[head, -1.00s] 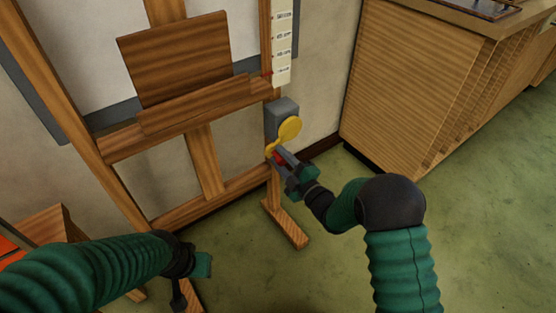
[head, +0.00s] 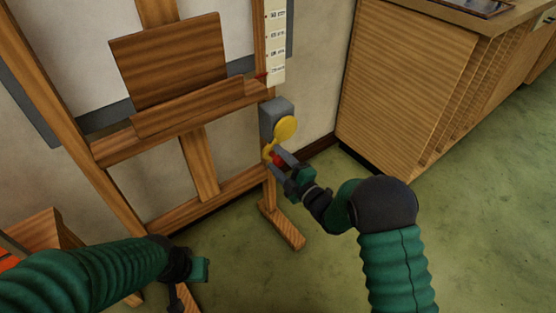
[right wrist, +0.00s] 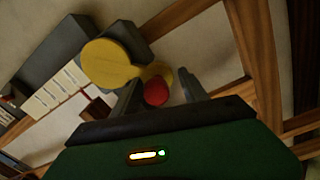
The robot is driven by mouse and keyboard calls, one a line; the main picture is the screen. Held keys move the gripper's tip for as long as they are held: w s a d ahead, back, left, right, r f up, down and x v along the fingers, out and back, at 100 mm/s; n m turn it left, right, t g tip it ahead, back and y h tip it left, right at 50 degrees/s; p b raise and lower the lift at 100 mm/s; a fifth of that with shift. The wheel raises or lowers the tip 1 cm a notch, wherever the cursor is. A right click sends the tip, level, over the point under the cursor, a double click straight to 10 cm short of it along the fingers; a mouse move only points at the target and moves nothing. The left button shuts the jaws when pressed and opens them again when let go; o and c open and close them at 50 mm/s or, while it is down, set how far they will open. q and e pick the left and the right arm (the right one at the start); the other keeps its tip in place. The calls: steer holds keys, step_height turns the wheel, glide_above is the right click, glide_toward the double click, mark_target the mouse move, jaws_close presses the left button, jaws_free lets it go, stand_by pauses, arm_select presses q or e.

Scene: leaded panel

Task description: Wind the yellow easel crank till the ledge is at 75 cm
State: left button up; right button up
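The yellow crank (head: 285,129) is on a grey box (head: 275,112) on the easel's right post. Its arm points down to a red knob (head: 277,160). My right gripper (head: 280,162) is at the knob. In the right wrist view, the red knob (right wrist: 155,92) sits between the two fingers, with a gap beside the right one. The wooden ledge (head: 190,112) carries a brown board. A red pointer (head: 261,75) stands close to the lowest label of the white scale (head: 275,45); the print is too small to read surely. My left gripper (head: 199,270) hangs low left, fingers unclear.
A wooden cabinet (head: 400,90) stands to the right of the easel. The easel's foot (head: 283,228) lies on the green floor (head: 480,200) beneath the crank. A wooden box (head: 45,230) is at the lower left. The floor on the right is clear.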

steer(key=shift+r, duration=0.15)
steer(key=shift+s+d, duration=0.2)
steer(key=shift+s, duration=0.05)
steer(key=p+v, duration=0.6)
steer(key=v, duration=1)
steer(key=shift+d, duration=0.1)
